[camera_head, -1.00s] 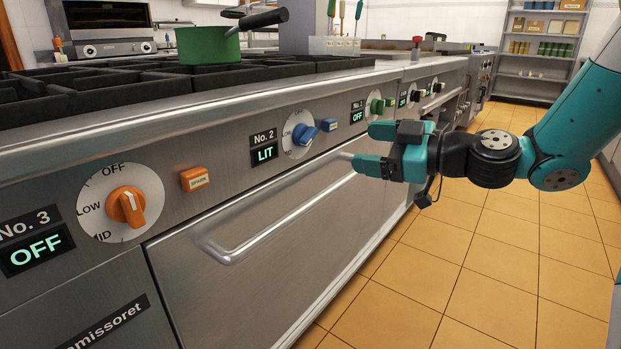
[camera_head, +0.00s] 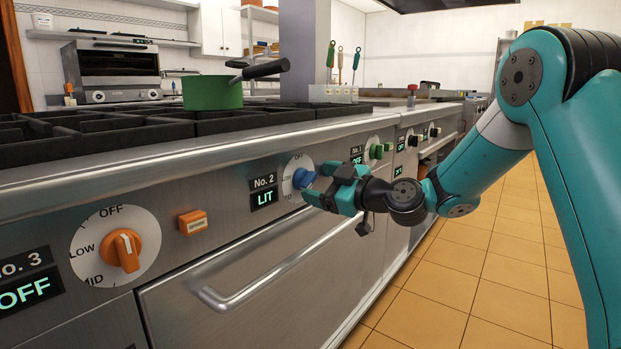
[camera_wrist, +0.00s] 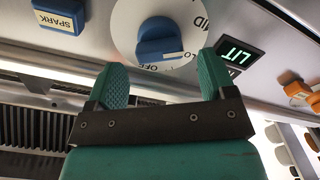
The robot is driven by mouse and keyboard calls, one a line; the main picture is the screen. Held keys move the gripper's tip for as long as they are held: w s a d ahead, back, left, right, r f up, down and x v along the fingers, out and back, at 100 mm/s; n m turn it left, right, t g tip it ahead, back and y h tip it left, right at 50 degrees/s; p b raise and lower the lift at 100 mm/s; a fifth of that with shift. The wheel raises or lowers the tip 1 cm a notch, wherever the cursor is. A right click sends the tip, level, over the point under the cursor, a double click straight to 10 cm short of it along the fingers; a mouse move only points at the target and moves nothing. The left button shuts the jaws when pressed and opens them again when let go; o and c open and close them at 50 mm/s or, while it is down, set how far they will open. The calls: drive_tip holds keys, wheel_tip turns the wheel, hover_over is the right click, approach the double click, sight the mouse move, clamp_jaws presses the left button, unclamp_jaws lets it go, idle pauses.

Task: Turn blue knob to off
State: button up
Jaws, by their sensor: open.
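The blue knob (camera_head: 303,178) sits on a white dial under burner No. 2 on the stove front. The No. 2 display (camera_head: 265,198) reads LIT in green. In the wrist view the blue knob (camera_wrist: 158,42) shows upside down on its dial, ahead of the fingertips. My gripper (camera_head: 318,185) is open in front of the knob, with its fingers pointing at the panel. In the wrist view the gripper's two teal fingers (camera_wrist: 160,75) are spread apart, with the knob beyond the gap between them. Whether a finger touches the knob I cannot tell.
An orange knob (camera_head: 122,250) and an orange spark button (camera_head: 193,221) are on the panel to the left. A green knob (camera_head: 377,151) is to the right. An oven handle (camera_head: 250,290) juts out below. A green pot (camera_head: 212,92) stands on the grates.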

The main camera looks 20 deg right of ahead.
sight(312, 181)
drive_tip(key=shift+x, duration=1.6)
drive_tip(key=shift+c, duration=0.2)
drive_tip(key=c, duration=0.9)
